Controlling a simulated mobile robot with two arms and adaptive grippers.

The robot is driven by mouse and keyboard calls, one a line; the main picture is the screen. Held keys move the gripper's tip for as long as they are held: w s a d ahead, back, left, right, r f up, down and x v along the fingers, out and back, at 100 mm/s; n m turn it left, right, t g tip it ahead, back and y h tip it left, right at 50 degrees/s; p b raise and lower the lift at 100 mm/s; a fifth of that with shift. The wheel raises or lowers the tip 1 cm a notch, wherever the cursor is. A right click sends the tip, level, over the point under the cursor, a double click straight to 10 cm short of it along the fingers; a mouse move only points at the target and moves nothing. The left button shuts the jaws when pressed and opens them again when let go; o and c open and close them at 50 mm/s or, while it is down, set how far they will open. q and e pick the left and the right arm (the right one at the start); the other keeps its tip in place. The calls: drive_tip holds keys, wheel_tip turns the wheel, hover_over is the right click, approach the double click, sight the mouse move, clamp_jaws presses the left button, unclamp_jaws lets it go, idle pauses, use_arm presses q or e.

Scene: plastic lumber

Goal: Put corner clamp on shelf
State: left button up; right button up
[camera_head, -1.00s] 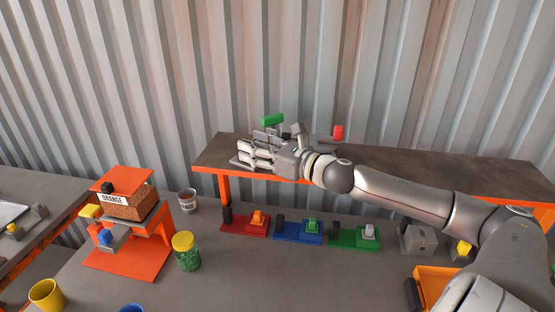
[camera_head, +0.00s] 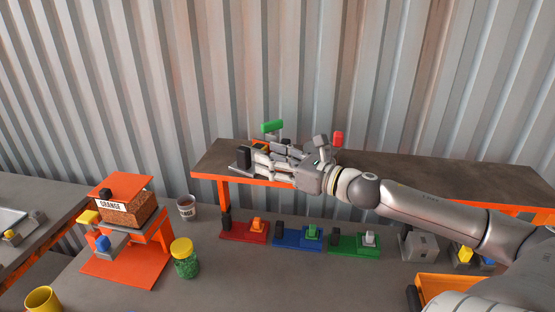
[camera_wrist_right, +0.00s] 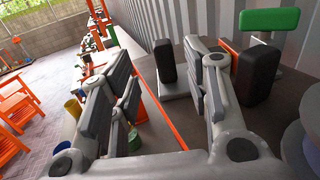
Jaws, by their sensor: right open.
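The corner clamp appears to be the grey-based piece with black blocks and a green handle (camera_head: 271,127) at the left end of the shelf (camera_head: 420,169). One black block (camera_head: 244,155) stands on its grey base by the shelf's left edge. The right gripper (camera_head: 264,162) is at the clamp and hides part of it. In the right wrist view the gripper (camera_wrist_right: 160,72) is open, with fingers spread wide. The black block (camera_wrist_right: 165,60) shows between the fingers, apart from the left one. The green handle (camera_wrist_right: 269,19) rises beyond the right finger. The left gripper is not in view.
A red-tipped piece (camera_head: 338,138) is behind my right wrist. Red (camera_head: 235,233), blue (camera_head: 290,238) and green (camera_head: 345,245) bases line the bench below the shelf. An orange stand (camera_head: 125,262), a yellow-lidded jar (camera_head: 185,262) and a cup (camera_head: 186,207) are left. The shelf's right part is clear.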

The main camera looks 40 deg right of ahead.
drive_tip(key=shift+s+d, duration=0.25)
drive_tip(key=shift+s, duration=0.3)
idle(0.4)
